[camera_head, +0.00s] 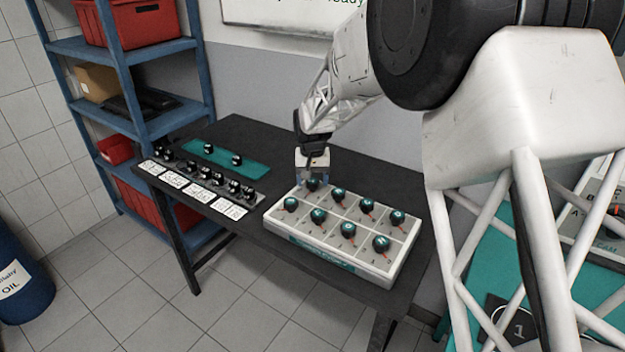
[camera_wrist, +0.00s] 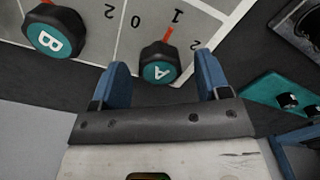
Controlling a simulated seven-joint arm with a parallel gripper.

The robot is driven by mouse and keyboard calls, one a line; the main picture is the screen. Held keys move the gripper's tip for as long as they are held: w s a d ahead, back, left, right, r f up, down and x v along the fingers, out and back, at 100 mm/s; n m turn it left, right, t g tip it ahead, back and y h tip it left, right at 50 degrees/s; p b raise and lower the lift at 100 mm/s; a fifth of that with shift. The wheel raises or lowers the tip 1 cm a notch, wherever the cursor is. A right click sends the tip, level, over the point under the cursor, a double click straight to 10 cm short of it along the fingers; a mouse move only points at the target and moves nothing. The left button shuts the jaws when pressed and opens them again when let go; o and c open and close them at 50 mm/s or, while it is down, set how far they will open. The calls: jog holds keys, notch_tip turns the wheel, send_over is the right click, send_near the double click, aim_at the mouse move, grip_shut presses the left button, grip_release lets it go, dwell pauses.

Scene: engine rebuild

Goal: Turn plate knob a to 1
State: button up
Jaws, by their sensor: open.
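Plate knob A (camera_wrist: 160,64) is a black knob with a teal cap lettered A. Its red pointer (camera_wrist: 168,34) points toward the printed 1, between the 0 and the 2. In the head view knob A (camera_head: 312,184) sits at the back left corner of the light grey knob plate (camera_head: 335,258). My gripper (camera_wrist: 161,70) is open, with one blue finger on each side of knob A. The wrist view shows a gap between each finger and the knob. In the head view my gripper (camera_head: 313,174) is low at that corner, partly hiding the knob.
Knob B (camera_wrist: 54,34) is beside knob A, outside the fingers. Several more knobs with red pointers fill the plate. A teal mat (camera_head: 228,158) with two black knobs and a row of white cards (camera_head: 200,193) lie left on the dark table (camera_head: 250,130). A blue shelf (camera_head: 128,58) stands behind.

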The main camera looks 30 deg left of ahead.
aim_at(315, 181)
jog(key=shift+r, duration=3.8)
jog(key=shift+d+r, duration=0.2)
jog(key=shift+d, duration=0.15)
jog(key=s+d+r+m, duration=0.15)
jog(key=d+r, duration=0.35)
jog(key=d, duration=0.8)
jog(key=s+d+r+m+t, duration=0.1)
jog(key=s+d+r, duration=0.25)
jog(key=d, duration=0.95)
jog(key=s+d+r+m, duration=0.1)
jog(key=d+r, duration=0.4)
jog(key=d, duration=0.8)
jog(key=s+d+f+m, duration=0.1)
jog(key=s+d, duration=1.1)
jog(key=s, duration=0.1)
jog(key=s+d+f+m+t, duration=0.1)
jog(key=s+d+f+m, duration=0.1)
jog(key=s+d, duration=1)
jog(key=shift+s+f+t, duration=0.25)
jog(key=shift+s+t, duration=0.05)
jog(key=shift+s, duration=0.25)
